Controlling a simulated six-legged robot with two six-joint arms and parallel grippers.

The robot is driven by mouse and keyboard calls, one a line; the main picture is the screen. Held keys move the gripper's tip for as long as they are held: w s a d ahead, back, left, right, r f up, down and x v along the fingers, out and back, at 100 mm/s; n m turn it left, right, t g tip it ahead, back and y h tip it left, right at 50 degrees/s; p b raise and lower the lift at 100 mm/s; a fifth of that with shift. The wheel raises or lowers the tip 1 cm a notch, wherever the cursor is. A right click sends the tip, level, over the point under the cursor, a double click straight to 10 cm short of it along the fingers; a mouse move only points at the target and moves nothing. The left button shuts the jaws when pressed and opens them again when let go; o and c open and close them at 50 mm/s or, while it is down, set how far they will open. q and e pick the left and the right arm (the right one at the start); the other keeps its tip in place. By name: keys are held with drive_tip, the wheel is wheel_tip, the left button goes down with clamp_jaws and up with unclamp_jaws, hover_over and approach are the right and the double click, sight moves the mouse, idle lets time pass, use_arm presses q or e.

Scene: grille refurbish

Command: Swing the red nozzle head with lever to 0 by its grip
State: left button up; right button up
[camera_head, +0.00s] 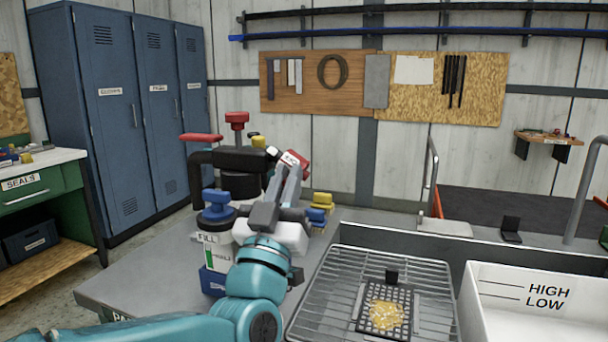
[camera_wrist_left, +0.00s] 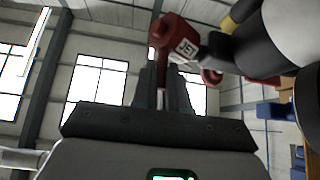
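The red nozzle head (camera_head: 297,160) shows just beyond my left gripper (camera_head: 287,180), at the upper right of the black-topped device. In the left wrist view the red nozzle head (camera_wrist_left: 178,42) carries a white "JET" label. Its narrow red grip (camera_wrist_left: 161,70) runs down between the two grey fingers of my left gripper (camera_wrist_left: 164,88), which look closed on it. The fingers hide the lower end of the grip. No "0" mark can be read. My right gripper is not in view.
The device has a red knob (camera_head: 236,120), a red handle (camera_head: 201,137) and a blue knob (camera_head: 217,198). Yellow and blue parts (camera_head: 320,205) stand to its right. A wire rack (camera_head: 428,282) and a white tub (camera_head: 540,318) are at the right. Bare tabletop (camera_head: 130,285) lies left.

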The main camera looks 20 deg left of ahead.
use_arm(q)
drive_tip(key=o, duration=0.4)
drive_tip(key=shift+c, duration=0.2)
drive_tip(key=shift+s+f+b, duration=0.25)
drive_tip(key=shift+f+b, duration=0.1)
drive_tip(key=shift+b, duration=0.15)
drive_tip(key=b+v, duration=0.6)
drive_tip(key=v, duration=0.2)
drive_tip(key=shift+s+b, duration=0.15)
drive_tip(key=shift+b, duration=0.2)
